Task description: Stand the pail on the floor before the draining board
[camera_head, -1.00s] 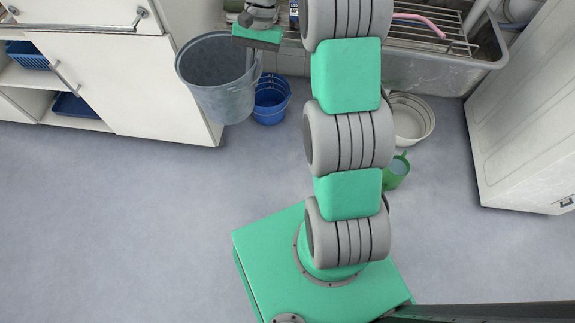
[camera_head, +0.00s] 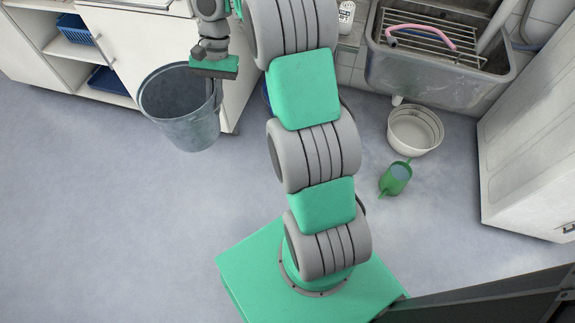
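The pail (camera_head: 185,130) is a grey metal bucket, upright and apparently raised, in front of the white cabinet at left. My gripper (camera_head: 215,92) is above its right rim, with the fingers reaching down to the rim; it appears shut on the pail there. The fingertips are partly hidden. A grey sink unit (camera_head: 440,75) with a wire rack (camera_head: 425,42) and a pink hose on it stands at the back right. I cannot tell which part is the draining board; my arm hides some of the counter's front.
A white round basin (camera_head: 415,130) and a green watering can (camera_head: 396,178) stand on the floor before the sink. A white cabinet (camera_head: 160,45) is at left, a white appliance (camera_head: 530,140) at right. A blue bucket is almost hidden behind my arm. Floor at left is clear.

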